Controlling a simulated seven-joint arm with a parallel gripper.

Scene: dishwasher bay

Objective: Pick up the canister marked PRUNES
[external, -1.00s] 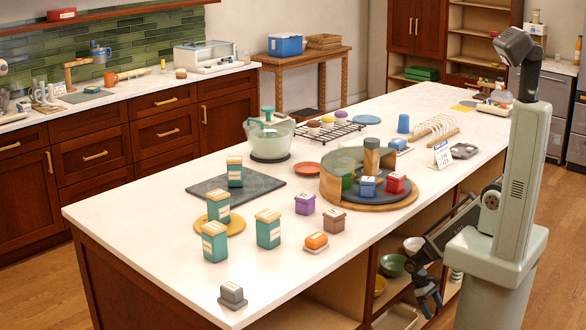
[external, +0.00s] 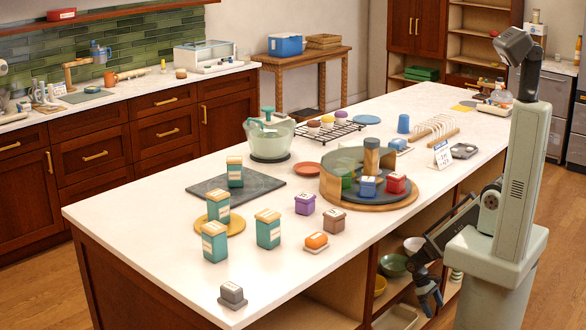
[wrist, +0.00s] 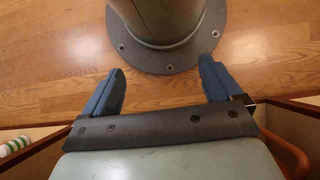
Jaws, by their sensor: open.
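Several teal canisters with tan lids and white labels stand upright on the island's white top in the external view. One canister (external: 235,173) is on the dark slab, one (external: 218,207) on the round yellow board, and two stand on the bare top, one nearer the front (external: 214,243) and one to its right (external: 268,230). Their labels are too small to read, so I cannot tell which says PRUNES. My gripper (external: 432,300) hangs low beside the island's shelf side, far from the canisters. In the wrist view my gripper (wrist: 160,88) is open and empty above the floor.
Small purple (external: 305,204), brown (external: 334,221), orange (external: 317,240) and grey (external: 232,296) blocks stand near the canisters. The island's edge and open shelves lie between my gripper and the top.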

